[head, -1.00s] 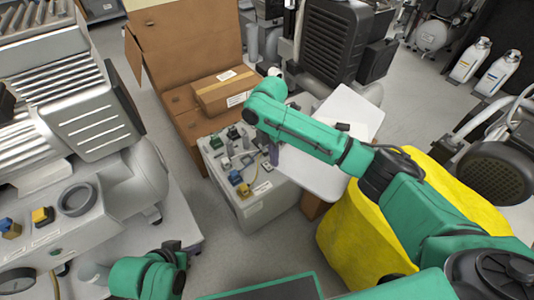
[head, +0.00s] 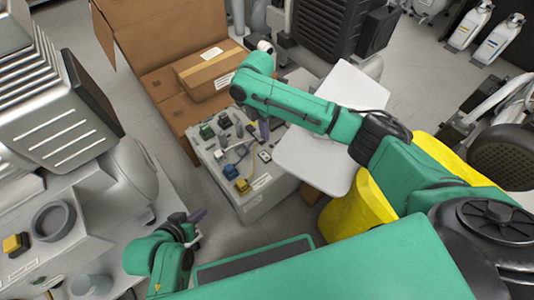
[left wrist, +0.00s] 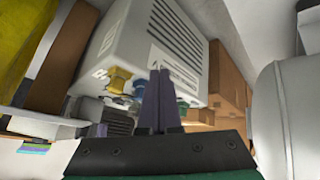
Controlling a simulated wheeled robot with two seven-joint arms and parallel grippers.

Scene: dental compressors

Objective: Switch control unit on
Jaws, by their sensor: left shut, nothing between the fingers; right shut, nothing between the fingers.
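The control unit is a light grey box (head: 262,200) on the floor in the middle of the head view. Its top carries several switches and knobs, among them a yellow one (head: 242,186), a blue one (head: 230,172) and a green one (head: 207,132). My right gripper (head: 264,131) is shut and points down over the far right part of that top; whether it touches anything is unclear. My left gripper (head: 200,214) is shut and empty, left of and nearer than the box. In the left wrist view, the shut fingers (left wrist: 161,72) overlap the box's vented, labelled side (left wrist: 175,30).
An open cardboard carton (head: 160,50) with a smaller taped box (head: 210,75) stands behind the unit. A white board (head: 330,130) and a yellow object (head: 352,210) lie to the right. Grey compressor machinery (head: 75,120) fills the left. Grey floor shows between it and the unit.

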